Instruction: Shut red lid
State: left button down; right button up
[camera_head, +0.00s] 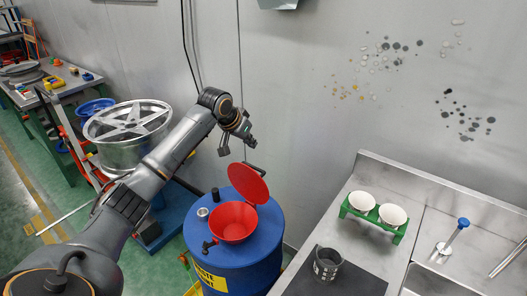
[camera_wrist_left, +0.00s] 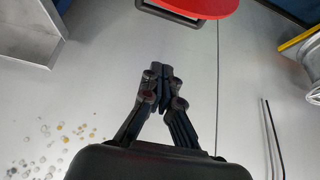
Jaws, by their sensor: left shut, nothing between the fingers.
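The red lid (camera_head: 248,183) is open, tilted up at the back of the red funnel (camera_head: 233,224) on top of the blue drum (camera_head: 270,250). The funnel's mouth is uncovered. My left gripper (camera_head: 250,142) is shut and empty, above and behind the raised lid, apart from it. In the left wrist view the shut fingertips (camera_wrist_left: 160,69) point toward the red lid (camera_wrist_left: 197,5), which is cut off by the top edge. My right gripper is not in view.
A wheel rim (camera_head: 128,122) stands left of the drum, behind my left arm. To the right, a metal bench (camera_head: 345,215) carries a green holder (camera_head: 370,218) with two white cups and a dark cup (camera_head: 327,265). A grey wall rises close behind the drum.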

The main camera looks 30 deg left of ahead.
aim_at(252, 180)
pick_arm(q)
jog(key=shift+w+f, duration=0.25)
jog(key=shift+w, duration=0.4)
notch_tip(252, 180, down, 8)
jog(key=p, duration=0.4)
jog(key=shift+w, duration=0.15)
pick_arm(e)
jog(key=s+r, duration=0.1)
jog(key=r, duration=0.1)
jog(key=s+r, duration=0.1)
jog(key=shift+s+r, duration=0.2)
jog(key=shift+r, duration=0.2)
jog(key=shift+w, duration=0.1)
